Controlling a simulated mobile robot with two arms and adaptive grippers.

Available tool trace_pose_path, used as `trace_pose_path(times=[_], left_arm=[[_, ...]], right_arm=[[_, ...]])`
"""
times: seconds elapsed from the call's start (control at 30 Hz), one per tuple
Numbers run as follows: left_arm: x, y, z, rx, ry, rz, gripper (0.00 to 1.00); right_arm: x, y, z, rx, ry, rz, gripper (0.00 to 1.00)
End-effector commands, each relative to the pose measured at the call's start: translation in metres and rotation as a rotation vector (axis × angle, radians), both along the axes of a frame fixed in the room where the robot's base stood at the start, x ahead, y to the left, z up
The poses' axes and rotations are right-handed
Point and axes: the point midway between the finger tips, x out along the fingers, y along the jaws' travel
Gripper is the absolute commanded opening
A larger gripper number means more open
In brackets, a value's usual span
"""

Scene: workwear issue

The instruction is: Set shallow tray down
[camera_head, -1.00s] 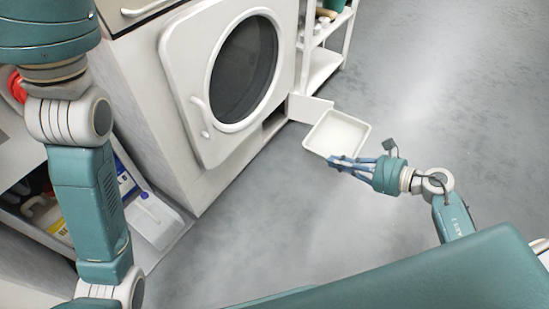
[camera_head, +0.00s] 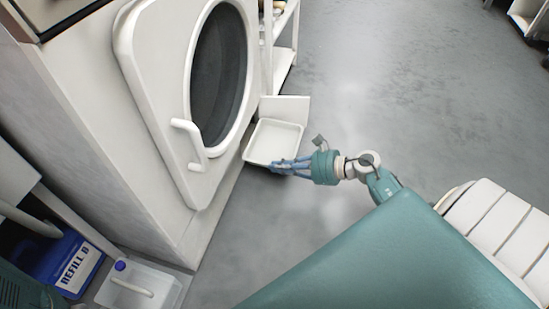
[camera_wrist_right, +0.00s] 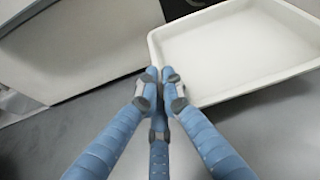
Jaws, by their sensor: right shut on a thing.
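The shallow tray (camera_head: 273,140) is white, rectangular and empty. In the head view it lies in front of the washing machine, beside an open white flap low on the machine. My right gripper (camera_head: 277,166) is shut on the tray's near edge, its blue fingers together at a corner. In the right wrist view the tray (camera_wrist_right: 235,45) fills the upper right, and the fingertips (camera_wrist_right: 160,85) meet at its near left corner. I cannot tell whether the tray touches the floor. My left gripper is not in view.
The washing machine (camera_head: 165,130) with its round door and handle stands at left. A white shelf rack (camera_head: 284,60) is behind it. A blue refill container (camera_head: 65,262) and a clear jug (camera_head: 140,288) are at the lower left. Grey floor (camera_head: 400,110) to the right is open.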

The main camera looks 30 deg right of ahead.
Motion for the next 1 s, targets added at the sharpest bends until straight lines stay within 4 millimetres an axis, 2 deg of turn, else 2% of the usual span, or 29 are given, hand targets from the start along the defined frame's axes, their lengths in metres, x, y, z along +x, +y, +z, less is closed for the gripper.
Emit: trace_pose_path(times=[0.3,0.5,1.0], left_arm=[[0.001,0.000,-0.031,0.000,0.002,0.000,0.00],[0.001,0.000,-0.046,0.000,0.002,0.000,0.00],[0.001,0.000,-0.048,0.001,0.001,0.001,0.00]], right_arm=[[0.001,0.001,-0.037,0.002,-0.001,0.000,0.00],[0.001,0.000,-0.055,0.002,-0.003,0.000,0.00],[0.000,0.000,-0.059,0.000,-0.001,0.001,0.00]])
